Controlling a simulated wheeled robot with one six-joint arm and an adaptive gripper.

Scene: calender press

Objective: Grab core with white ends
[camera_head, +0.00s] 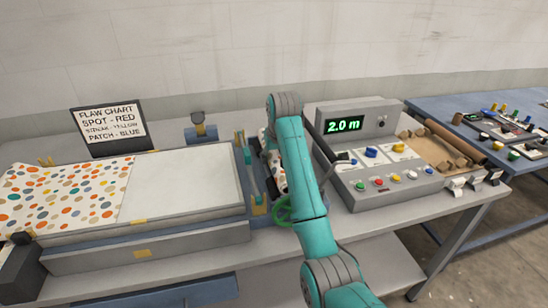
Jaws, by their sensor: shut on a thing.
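Several brown cardboard cores (452,143) lie in a group on the bench to the right of the control console. Their ends are too small here for me to tell which one has white ends. My teal arm rises from the bottom right and bends at a grey joint near the middle.
A grey control console (385,190) reading 2.0 m stands right of the arm. Spotted sheet (70,193) covers the left of the flat press bed (190,183). A green handwheel (282,209) is close to the arm. A blue table (440,107) with small parts stands at right.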

